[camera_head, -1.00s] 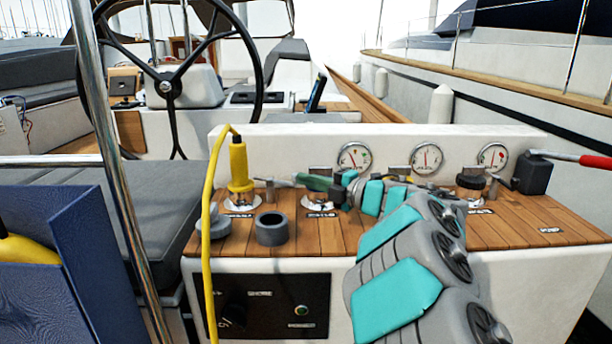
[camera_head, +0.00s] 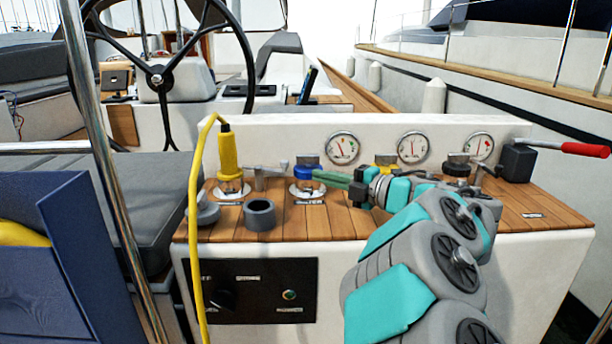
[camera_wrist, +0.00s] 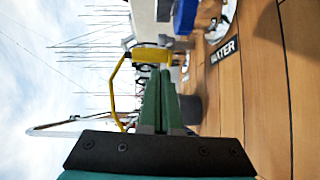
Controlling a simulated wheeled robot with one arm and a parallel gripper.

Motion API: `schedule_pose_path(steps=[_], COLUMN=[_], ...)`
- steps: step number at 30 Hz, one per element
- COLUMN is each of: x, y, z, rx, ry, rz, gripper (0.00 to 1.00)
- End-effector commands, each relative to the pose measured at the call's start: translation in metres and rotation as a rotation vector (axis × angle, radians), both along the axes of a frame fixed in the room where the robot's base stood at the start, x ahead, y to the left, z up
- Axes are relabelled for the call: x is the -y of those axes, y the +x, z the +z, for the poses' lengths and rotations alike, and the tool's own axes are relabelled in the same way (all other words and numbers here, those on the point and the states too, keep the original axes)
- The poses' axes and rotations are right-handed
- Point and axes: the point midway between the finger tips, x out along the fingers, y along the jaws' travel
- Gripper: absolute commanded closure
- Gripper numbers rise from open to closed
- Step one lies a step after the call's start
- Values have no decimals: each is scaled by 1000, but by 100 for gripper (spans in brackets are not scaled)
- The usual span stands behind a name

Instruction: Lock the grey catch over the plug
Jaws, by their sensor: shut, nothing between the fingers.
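The yellow plug (camera_head: 229,158) stands upright in a round fitting at the left of the wooden console top, its yellow cable looping up and down to the left. The grey catch (camera_head: 266,175) is a small lever on a post just right of the plug, its arm pointing right, away from it. My gripper (camera_head: 318,176) has green fingers, shut and empty, pointing left, right of the catch and apart from it. The fingertips overlap the right edge of the blue cap; I cannot tell whether they touch. In the wrist view the shut fingers (camera_wrist: 164,95) point towards the yellow plug (camera_wrist: 152,55); the catch is not clear there.
A grey ring cup (camera_head: 260,214) and a grey round cap (camera_head: 207,213) are in front of the plug. Gauges line the back panel (camera_head: 275,138). A red-handled lever (camera_head: 585,149) is at far right.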

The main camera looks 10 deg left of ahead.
Motion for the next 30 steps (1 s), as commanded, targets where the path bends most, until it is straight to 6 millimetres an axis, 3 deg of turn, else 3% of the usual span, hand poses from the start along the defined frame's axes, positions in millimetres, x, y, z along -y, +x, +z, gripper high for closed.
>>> schedule_pose_path(steps=[3, 7, 22, 26, 30], x=[19, 31, 35, 38, 54], y=[-7, -13, -15, -2, 22], z=[1, 2, 4, 25, 71], rx=[1, 1, 6, 51, 129], ry=[-1, -1, 1, 8, 44], rz=[-6, -3, -9, -84, -268], gripper=[100, 100, 100, 100, 100])
